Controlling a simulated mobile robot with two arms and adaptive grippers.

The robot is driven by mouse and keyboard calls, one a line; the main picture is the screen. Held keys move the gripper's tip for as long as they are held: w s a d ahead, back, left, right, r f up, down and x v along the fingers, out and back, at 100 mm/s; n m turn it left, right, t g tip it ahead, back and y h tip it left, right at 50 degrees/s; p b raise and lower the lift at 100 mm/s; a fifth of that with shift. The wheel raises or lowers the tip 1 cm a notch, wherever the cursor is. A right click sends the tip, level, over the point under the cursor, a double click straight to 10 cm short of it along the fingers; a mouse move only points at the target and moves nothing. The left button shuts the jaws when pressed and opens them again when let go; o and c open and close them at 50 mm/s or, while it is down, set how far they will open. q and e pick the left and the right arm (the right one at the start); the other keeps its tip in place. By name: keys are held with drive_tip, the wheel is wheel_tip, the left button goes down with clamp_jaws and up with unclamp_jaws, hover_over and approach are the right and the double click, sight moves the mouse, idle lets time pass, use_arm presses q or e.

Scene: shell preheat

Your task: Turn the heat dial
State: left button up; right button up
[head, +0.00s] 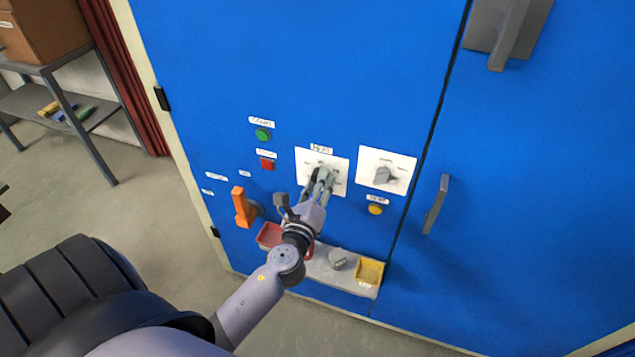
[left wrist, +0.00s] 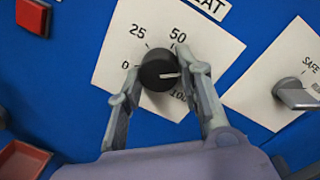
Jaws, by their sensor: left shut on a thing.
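The heat dial is a round black knob (left wrist: 157,74) on a white scale plate (left wrist: 112,55), under a label ending in "EAT". The scale shows 0, 25, 50 and a partly covered 100. The white pointer line on the knob points right, between 50 and 100, toward a part of the scale hidden by a finger. In the head view the plate (head: 340,185) is mostly uncovered, but the gripper hides much of the dial. My left gripper (head: 320,176) is shut on the dial, one finger on each side, also in the left wrist view (left wrist: 160,82). My right gripper is out of view.
To the right is a plate with a grey selector (head: 382,175), above a yellow button (head: 375,210). A green button (head: 263,134), a red button (head: 267,164) and an orange handle (head: 241,207) are to the left. Below, a ledge (head: 325,272) holds a yellow tray (head: 370,271).

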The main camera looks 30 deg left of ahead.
use_arm(q)
drive_tip(key=shift+m, duration=0.6)
drive_tip(key=shift+f, duration=0.1)
drive_tip(key=o, duration=1.2)
drive_tip(key=v, duration=1.2)
